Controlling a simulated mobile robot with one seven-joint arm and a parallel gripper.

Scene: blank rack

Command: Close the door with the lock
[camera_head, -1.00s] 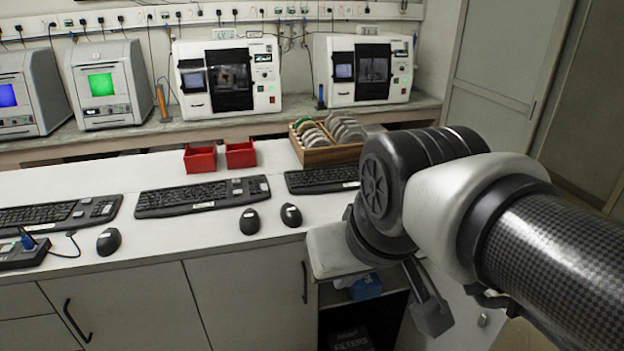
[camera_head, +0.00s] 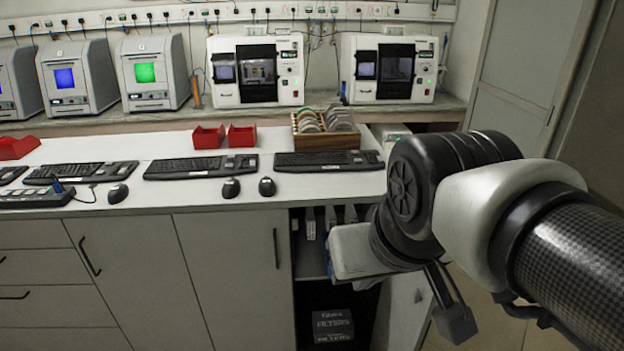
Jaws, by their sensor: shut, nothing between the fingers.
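The open cupboard (camera_head: 291,300) under the white counter has a dark inside with a shelf. Its pale door (camera_head: 402,312) stands swung open at the right side of the opening, seen at a steep angle. A small fitting that may be the lock (camera_head: 418,296) shows on the door; it is too small to make out. My gripper (camera_head: 352,252) has its white hand in front of the upper part of the opening, overlapping the door's top in the picture. Its fingers are hidden or not distinct, and nothing shows held. I cannot tell whether it touches the door.
A box marked filters (camera_head: 333,326) sits low in the cupboard. A closed cupboard door (camera_head: 230,280) is to its left. Keyboards (camera_head: 201,167), mice and a wooden rack of discs (camera_head: 326,142) stand on the counter (camera_head: 165,221). Floor shows free at the right.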

